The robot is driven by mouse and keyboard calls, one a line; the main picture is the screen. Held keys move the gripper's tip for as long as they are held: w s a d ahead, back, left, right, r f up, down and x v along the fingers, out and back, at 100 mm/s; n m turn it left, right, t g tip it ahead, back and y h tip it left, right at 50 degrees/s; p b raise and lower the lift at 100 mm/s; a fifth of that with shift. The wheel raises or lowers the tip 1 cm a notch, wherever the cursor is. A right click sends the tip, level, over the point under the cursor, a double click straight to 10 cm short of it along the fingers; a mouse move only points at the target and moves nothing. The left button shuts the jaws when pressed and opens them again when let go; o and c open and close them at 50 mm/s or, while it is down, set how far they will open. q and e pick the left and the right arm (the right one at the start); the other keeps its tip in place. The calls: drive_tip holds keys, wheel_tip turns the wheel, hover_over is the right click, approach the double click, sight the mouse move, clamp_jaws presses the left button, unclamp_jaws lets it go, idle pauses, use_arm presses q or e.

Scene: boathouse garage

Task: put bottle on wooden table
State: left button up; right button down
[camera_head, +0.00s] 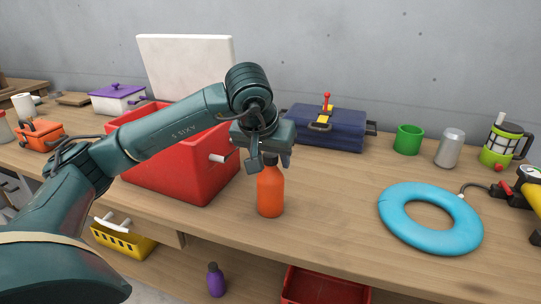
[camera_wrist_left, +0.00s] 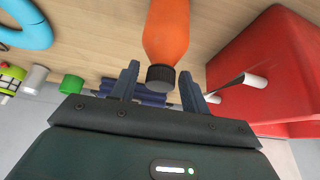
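An orange bottle (camera_head: 270,190) with a dark cap stands upright on the wooden table (camera_head: 325,200), near its front edge. My left gripper (camera_head: 269,163) is directly above it, pointing down, with its fingers on either side of the cap. In the left wrist view the bottle (camera_wrist_left: 166,32) shows its black cap between the two fingertips (camera_wrist_left: 160,82), with a gap on each side. The left gripper is open. A purple bottle (camera_head: 215,281) stands below the table top. My right gripper is not in view.
A red bin (camera_head: 165,175) stands close left of the bottle. A blue toolbox (camera_head: 345,130) is behind it. A blue ring (camera_head: 455,239) lies to the right, with a green cup (camera_head: 408,139) and grey can (camera_head: 450,148) behind. Table between bottle and ring is clear.

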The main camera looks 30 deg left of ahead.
use_arm(q)
drive_tip(key=shift+o, duration=0.6)
drive_tip(key=p+v, duration=0.2)
drive_tip(key=v, duration=1.1)
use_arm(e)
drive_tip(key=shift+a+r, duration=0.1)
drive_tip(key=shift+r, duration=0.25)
use_arm(q)
clamp_jaws()
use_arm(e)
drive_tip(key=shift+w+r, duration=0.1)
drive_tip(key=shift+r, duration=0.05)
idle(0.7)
